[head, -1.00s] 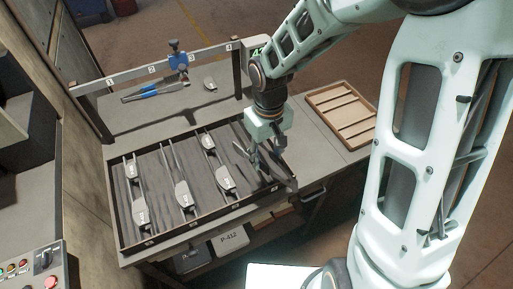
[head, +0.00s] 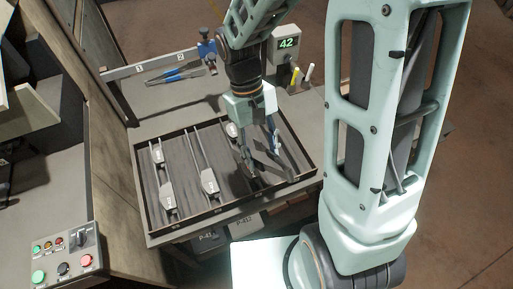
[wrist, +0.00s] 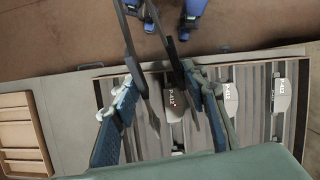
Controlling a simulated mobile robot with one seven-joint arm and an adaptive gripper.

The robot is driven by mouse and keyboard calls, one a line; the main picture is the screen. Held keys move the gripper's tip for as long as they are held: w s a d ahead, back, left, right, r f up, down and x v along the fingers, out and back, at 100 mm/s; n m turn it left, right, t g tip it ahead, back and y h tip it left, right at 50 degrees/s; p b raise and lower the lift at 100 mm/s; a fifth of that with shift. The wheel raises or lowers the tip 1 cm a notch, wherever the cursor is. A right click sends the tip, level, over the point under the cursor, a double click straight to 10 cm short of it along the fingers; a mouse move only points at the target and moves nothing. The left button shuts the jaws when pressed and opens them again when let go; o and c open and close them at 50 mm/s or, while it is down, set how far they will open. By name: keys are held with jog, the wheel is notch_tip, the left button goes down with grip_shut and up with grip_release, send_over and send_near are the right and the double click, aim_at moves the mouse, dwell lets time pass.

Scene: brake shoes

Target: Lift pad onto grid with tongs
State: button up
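My gripper (wrist: 160,72) is above the right half of the tray in the head view (head: 261,155). Its two blue-padded fingers stand apart, against the legs of dark tongs (wrist: 150,112); their contact is only partly visible. The legs extend past the fingers. A grey pad (wrist: 173,98) marked P-412 shows below and between the legs; whether they touch it is unclear. Other grey pads (head: 210,182) (wrist: 229,98) lie in the tray to its left in the head view. The slatted wooden tray, possibly the grid (wrist: 20,122), is at left in the wrist view.
The dark tray (head: 143,185) has raised walls and thin dividers. Behind it are a blue clamp (head: 207,48) on a rail, blue-handled tools (head: 172,75) and a display reading 42 (head: 288,44). My arm hides the bench's right side in the head view.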

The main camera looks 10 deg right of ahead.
notch_tip(320, 180, down, 10)
jog(key=b, duration=0.7)
dwell(0.4)
grip_shut()
jog(key=shift+r, duration=0.15)
dwell(0.3)
notch_tip(320, 180, up, 12)
jog(key=p, duration=0.7)
dwell(0.5)
